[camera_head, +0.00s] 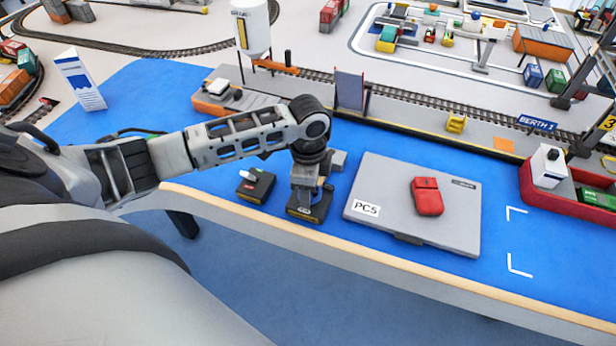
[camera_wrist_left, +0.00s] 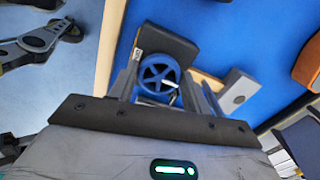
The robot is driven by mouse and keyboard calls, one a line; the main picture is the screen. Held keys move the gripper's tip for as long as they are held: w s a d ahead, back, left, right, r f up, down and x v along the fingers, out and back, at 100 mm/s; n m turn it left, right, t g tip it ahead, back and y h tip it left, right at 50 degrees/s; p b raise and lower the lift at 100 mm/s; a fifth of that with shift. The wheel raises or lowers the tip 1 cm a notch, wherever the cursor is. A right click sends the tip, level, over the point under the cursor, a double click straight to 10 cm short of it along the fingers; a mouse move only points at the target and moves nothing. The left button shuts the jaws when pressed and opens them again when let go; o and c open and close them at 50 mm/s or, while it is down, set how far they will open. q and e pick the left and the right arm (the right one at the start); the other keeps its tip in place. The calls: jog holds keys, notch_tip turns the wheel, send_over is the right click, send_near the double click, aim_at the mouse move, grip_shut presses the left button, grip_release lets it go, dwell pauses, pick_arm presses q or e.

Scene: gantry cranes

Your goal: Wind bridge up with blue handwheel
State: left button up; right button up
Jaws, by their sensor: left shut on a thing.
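The blue handwheel (camera_wrist_left: 160,72) sits on a dark box, which shows in the head view (camera_head: 308,208) near the table's front edge. My left gripper (camera_head: 306,184) reaches down over this box from above. In the left wrist view its fingers (camera_wrist_left: 167,88) stand on either side of the wheel and are shut on it. A white piece lies across the wheel's lower right part. In the head view the wheel is hidden by the gripper. I cannot tell for certain which part is the bridge; a grey panel (camera_head: 350,91) stands upright by the rail track. My right gripper is not in view.
A second dark box (camera_head: 256,185) with a white-and-green piece on top stands just left. A grey PC5 platform (camera_head: 385,222) with a red car (camera_head: 427,196) lies to the right. A red barge (camera_head: 532,188) is farther right. Blue surface lies free between them.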

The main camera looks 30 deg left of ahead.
pick_arm(q)
jog(key=m, duration=0.4)
jog(key=shift+w+r, duration=0.1)
jog(key=shift+w, duration=0.1)
jog(key=shift+m, duration=1.8)
jog(key=o, duration=1)
notch_tip(320, 180, up, 16)
jog(key=shift+f, duration=0.1)
